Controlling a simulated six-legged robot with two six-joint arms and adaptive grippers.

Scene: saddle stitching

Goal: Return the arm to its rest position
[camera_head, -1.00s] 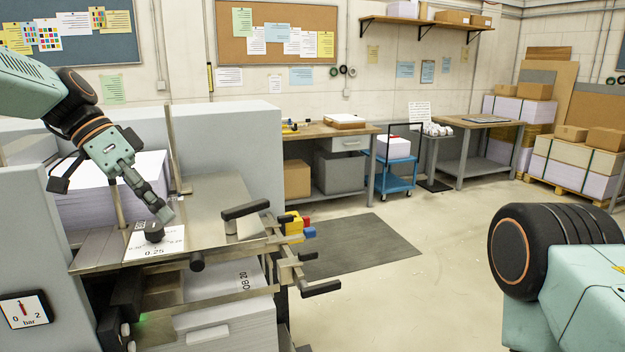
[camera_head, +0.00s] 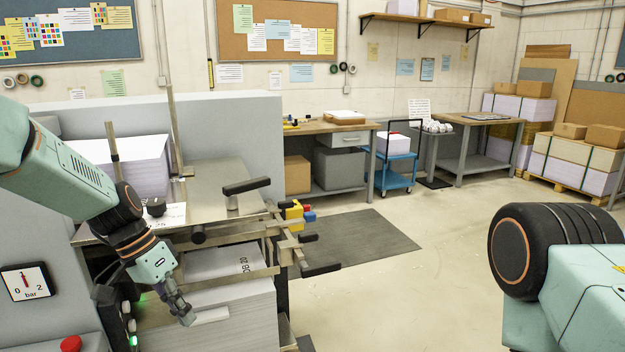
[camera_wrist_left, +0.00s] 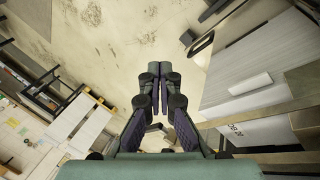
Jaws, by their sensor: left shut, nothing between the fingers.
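My left arm comes in from the left of the head view. Its gripper (camera_head: 187,316) is shut and empty, pointing down in front of the stitching machine's paper stack (camera_head: 235,318). The left wrist view shows the shut fingers (camera_wrist_left: 160,72) over the bare floor, with nothing between them. The machine's metal table (camera_head: 205,190) is behind and above the gripper. A black knob (camera_head: 155,207) stands on it beside a white printed card (camera_head: 174,217). My right arm shows only in part at the right edge; its gripper is out of view.
A gauge (camera_head: 25,283) and a red button (camera_head: 71,344) are on the grey housing at the left. Black-ended bars (camera_head: 322,269) stick out at the machine's right. A dark mat (camera_head: 365,245) lies on the open floor, with a blue cart (camera_head: 396,178) behind.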

